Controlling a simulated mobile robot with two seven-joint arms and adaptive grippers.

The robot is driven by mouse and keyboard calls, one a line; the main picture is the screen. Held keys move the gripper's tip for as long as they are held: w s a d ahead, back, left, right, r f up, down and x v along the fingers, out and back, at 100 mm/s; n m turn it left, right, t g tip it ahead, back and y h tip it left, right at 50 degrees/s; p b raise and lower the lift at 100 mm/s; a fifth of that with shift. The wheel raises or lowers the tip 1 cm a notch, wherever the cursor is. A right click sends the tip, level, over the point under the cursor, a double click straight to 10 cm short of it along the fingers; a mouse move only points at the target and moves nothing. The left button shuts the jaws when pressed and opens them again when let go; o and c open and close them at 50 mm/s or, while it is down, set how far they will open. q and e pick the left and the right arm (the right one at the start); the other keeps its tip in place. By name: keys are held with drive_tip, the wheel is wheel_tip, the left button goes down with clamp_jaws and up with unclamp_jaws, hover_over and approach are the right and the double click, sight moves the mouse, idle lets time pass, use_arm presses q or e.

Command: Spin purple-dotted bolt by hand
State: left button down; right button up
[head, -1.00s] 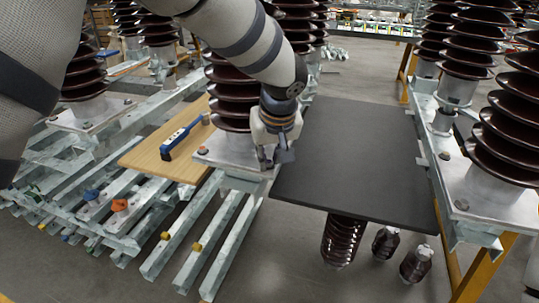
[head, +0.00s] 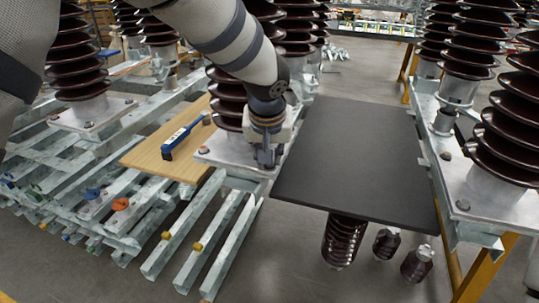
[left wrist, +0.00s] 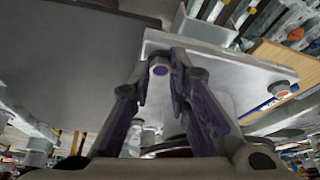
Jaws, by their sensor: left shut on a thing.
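In the head view the left gripper (head: 268,162) points down at the right front corner of the plate (head: 225,158), under a brown ribbed insulator (head: 228,105). There the bolt is hidden by the fingers. My right gripper is not in view.
A black board (head: 350,155) lies close right of the gripper. A wooden board (head: 168,150) with a blue tool (head: 182,138) lies to the left. Another bolt (head: 203,150) sits at the plate's left corner. Steel rails (head: 190,235) run in front.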

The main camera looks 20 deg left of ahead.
use_arm(q)
drive_tip(key=c, duration=1.5)
unclamp_jaws()
drive_tip(key=v, duration=1.2)
drive_tip(key=shift+a, duration=0.1)
